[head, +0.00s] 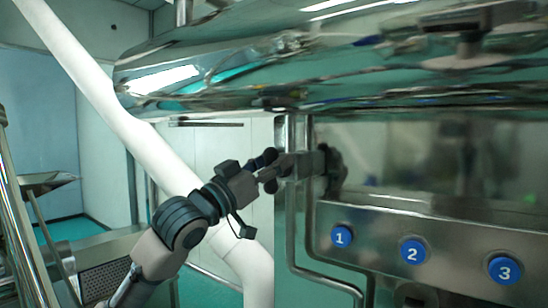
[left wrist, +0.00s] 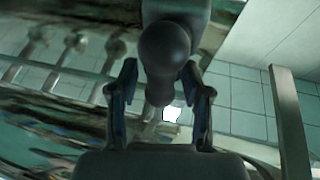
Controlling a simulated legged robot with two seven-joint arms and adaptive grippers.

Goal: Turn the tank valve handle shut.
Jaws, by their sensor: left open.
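The tank valve handle (left wrist: 165,52) is a dark grey rounded lever. In the left wrist view it reaches down between the two spread fingers of my left gripper (left wrist: 160,90). The fingers stand on either side of it, and I cannot tell whether either one touches it. In the head view my left gripper (head: 268,171) is at the metal frame under the tank, where fingers and handle are hard to tell apart. A shiny steel tank (head: 330,75) lies above the gripper. My right gripper is not in view.
A steel panel with blue buttons numbered 1 (head: 342,237), 2 (head: 413,250) and 3 (head: 504,270) is to the right. Steel pipes (head: 296,230) run just below the gripper. A thick white pipe (head: 90,90) slants behind my left arm.

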